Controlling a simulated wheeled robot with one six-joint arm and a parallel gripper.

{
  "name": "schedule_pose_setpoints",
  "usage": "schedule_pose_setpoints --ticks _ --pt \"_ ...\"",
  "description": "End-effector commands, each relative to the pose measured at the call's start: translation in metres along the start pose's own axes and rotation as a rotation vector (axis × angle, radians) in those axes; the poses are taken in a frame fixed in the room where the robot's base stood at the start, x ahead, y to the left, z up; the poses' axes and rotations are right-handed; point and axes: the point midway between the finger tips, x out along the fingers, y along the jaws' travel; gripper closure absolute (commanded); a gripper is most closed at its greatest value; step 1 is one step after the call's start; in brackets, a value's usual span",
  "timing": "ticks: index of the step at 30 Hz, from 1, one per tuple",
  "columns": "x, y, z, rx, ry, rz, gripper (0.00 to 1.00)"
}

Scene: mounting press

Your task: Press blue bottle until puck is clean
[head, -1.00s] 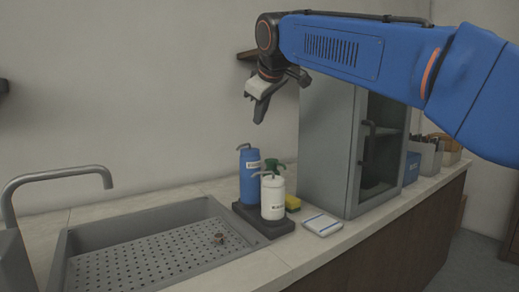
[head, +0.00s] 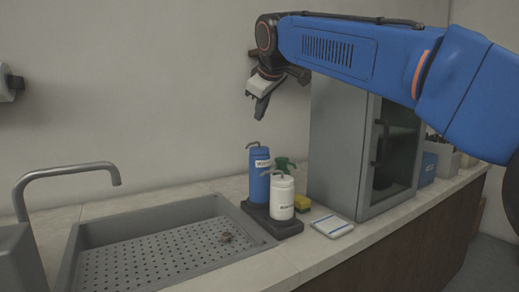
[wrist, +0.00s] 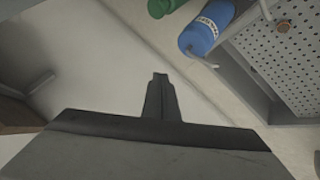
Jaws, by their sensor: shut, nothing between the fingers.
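The blue bottle (head: 259,175), with a hooked spout on top and a white label, stands upright in a dark tray (head: 284,227) beside the sink. It also shows in the wrist view (wrist: 207,27), toward the upper right. The puck (head: 227,237) is a small brownish piece on the perforated sink floor; it shows in the wrist view (wrist: 283,26) too. Whether its face is clean is too small to tell. My gripper (head: 258,111) is shut and empty, pointing down above the blue bottle and clear of it. In the wrist view its fingers (wrist: 159,80) are together.
The faucet (head: 70,172) arches over the sink (head: 100,240).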

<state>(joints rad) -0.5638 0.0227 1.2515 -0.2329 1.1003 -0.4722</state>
Motion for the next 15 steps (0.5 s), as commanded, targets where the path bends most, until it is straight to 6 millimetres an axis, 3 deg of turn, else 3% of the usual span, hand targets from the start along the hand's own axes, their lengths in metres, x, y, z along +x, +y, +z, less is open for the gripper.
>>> schedule_pose_setpoints --ticks 15 --pt "0.04 -0.029 0.03 0.0 -0.001 0.0 1.0"
